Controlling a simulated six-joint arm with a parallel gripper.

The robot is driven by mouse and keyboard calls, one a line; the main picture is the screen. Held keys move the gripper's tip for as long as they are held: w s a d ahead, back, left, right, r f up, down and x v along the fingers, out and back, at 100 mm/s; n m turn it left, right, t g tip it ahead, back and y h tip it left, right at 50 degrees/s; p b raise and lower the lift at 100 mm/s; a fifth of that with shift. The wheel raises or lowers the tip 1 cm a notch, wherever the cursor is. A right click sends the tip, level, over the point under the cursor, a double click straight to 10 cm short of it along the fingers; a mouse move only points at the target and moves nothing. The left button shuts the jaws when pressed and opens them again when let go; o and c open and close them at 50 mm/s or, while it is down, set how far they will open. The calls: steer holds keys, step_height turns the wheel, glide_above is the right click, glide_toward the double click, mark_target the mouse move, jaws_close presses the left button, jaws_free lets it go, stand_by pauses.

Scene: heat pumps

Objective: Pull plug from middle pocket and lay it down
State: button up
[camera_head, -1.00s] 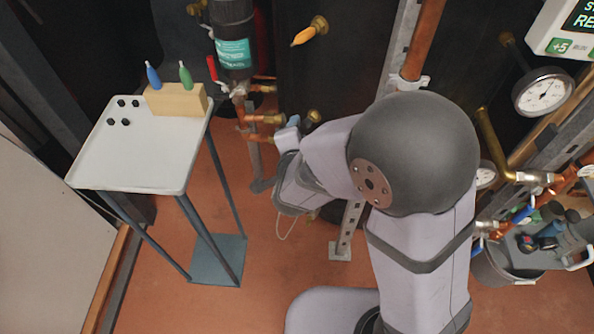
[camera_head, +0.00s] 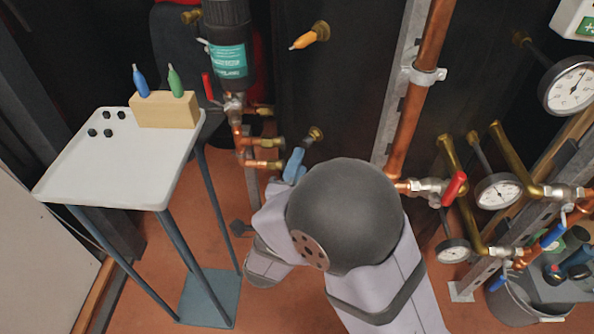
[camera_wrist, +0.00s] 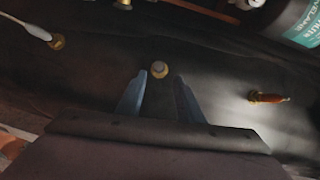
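The middle pocket is a brass fitting (camera_head: 316,133) on the dark tank. In the wrist view a pale grey round end (camera_wrist: 158,69) shows in it, apparently a plug seen end-on. My gripper (camera_wrist: 159,98) is open, its two blue fingers either side of that line and apart from the plug. In the head view one blue finger (camera_head: 294,165) shows just below and left of the pocket; my arm hides the rest. An orange plug (camera_head: 305,39) is in the upper pocket, also in the wrist view (camera_wrist: 268,97). A white plug (camera_wrist: 30,29) is in another pocket at the left.
A white tray table (camera_head: 75,165) stands at the left. A wooden block (camera_head: 165,110) on it holds a blue plug (camera_head: 141,82) and a green plug (camera_head: 175,80); several small dark pieces lie beside it. Copper pipes, valves and gauges (camera_head: 497,191) crowd the right. The tray's front is clear.

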mark_target(306, 145)
steer(key=shift+w+d+f+b, duration=0.1)
steer(key=shift+w+d+b, duration=0.1)
steer(key=shift+w, duration=0.9)
steer(key=shift+w+d+f+b, duration=0.1)
steer(key=shift+w+d+b, duration=0.1)
steer(key=shift+w, duration=0.95)
steer(key=shift+w+d+f+b, duration=0.1)
steer(key=shift+w+d+b, duration=0.1)
steer(key=shift+w, duration=0.9)
steer(key=shift+r, duration=0.1)
jaws_close()
